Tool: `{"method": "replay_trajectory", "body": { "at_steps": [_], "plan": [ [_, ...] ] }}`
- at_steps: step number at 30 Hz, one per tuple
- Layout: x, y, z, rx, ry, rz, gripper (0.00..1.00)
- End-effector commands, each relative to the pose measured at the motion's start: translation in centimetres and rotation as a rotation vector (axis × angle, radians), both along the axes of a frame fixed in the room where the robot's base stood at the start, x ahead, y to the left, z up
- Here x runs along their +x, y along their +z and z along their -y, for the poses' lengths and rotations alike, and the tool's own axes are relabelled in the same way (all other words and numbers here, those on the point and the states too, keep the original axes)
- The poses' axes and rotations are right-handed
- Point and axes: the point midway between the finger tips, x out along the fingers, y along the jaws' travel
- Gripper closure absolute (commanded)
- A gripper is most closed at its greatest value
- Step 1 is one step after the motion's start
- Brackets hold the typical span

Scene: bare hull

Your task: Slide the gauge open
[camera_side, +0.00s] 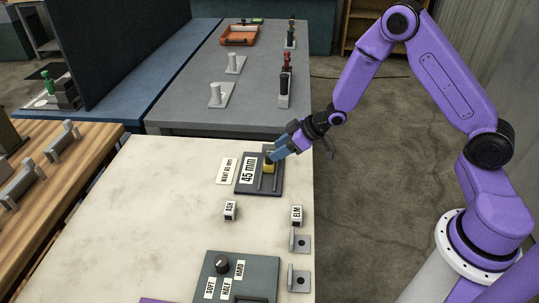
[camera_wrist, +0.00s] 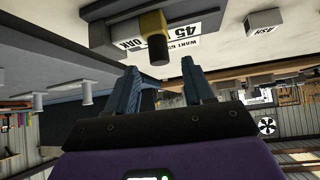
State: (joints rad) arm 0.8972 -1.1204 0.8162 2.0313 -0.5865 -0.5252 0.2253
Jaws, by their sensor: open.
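The gauge (camera_side: 246,187) is a dark flat plate on the pale table, with a white label reading 45 mm. A yellow piece (camera_side: 268,168) sits on its right part, and in the wrist view the yellow piece (camera_wrist: 152,22) carries a dark round knob (camera_wrist: 158,50). My gripper (camera_side: 279,153) is at the yellow piece from the far right side, its blue fingers partly covering it. In the wrist view my gripper (camera_wrist: 162,78) is open and empty between its fingers, with the knob just ahead of the gap. I cannot tell whether a finger touches the piece.
A white card (camera_side: 226,171) beside the gauge seems to read WANT 65 mm. Small blocks marked ASH (camera_side: 230,211) and ELM (camera_side: 296,215), two grey brackets (camera_side: 299,280) and a dial box (camera_side: 237,272) stand nearer. A grey bench (camera_side: 190,105) lies beyond. The table's left is clear.

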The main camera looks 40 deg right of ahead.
Motion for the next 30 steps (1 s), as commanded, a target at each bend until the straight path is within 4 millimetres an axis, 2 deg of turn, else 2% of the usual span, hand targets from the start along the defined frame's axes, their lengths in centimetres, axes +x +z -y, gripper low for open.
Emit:
{"method": "replay_trajectory", "body": {
  "at_steps": [4, 9, 22, 23, 27, 28, 30],
  "plan": [
    [1.2, -1.7, -0.9, -0.001, 0.001, -0.002, 0.48],
    [2.3, -2.9, -1.6, 0.000, 0.000, 0.000, 0.48],
    [2.8, -3.4, -2.0, 0.000, 0.000, 0.000, 0.48],
    [2.7, -3.4, -2.0, 0.000, 0.000, 0.000, 0.51],
    [2.8, -3.4, -2.0, -0.001, -0.001, 0.000, 0.97],
    [2.8, -3.4, -2.0, -0.001, -0.001, 0.000, 1.00],
    [2.8, -3.4, -2.0, -0.001, -0.001, 0.000, 1.00]
  ]
}}
